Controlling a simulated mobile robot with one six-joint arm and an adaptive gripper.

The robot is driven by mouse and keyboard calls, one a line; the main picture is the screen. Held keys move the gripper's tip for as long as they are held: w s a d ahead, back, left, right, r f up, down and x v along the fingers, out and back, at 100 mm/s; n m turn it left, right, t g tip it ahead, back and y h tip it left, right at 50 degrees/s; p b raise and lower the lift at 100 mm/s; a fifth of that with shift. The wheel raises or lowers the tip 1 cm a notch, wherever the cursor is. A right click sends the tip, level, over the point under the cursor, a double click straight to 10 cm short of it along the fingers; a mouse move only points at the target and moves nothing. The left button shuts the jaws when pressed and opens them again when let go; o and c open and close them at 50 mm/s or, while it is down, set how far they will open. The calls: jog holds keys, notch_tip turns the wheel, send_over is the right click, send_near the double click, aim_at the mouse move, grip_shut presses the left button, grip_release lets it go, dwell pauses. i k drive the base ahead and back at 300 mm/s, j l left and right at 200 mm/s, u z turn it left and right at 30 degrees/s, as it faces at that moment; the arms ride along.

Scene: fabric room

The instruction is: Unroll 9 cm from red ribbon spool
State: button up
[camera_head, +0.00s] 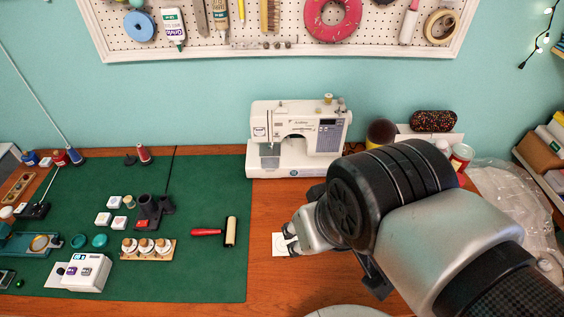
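A small upright red spool (143,154) stands near the back edge of the green mat (212,275), left of the sewing machine. My gripper (288,244) is low over the wooden table, just right of the mat, well away from both red items. Its dark fingers are at a small white square (278,239). I cannot tell whether they touch it or how far apart they are.
A white sewing machine (297,140) stands behind my gripper. A roller with a red handle (207,232) lies on the mat. A wooden rack with several white-topped pieces (148,251), a white box (84,272) and a black holder (150,207) also stand there. The mat's front right is clear.

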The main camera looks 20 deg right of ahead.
aim_at(129, 247)
jog(key=u, duration=1.25)
jog(key=i+j, duration=0.2)
jog(key=j, duration=0.15)
jog(key=i+j+z, duration=0.1)
jog(key=j, duration=0.25)
jog(key=i+j, duration=0.25)
jog(key=j, duration=0.1)
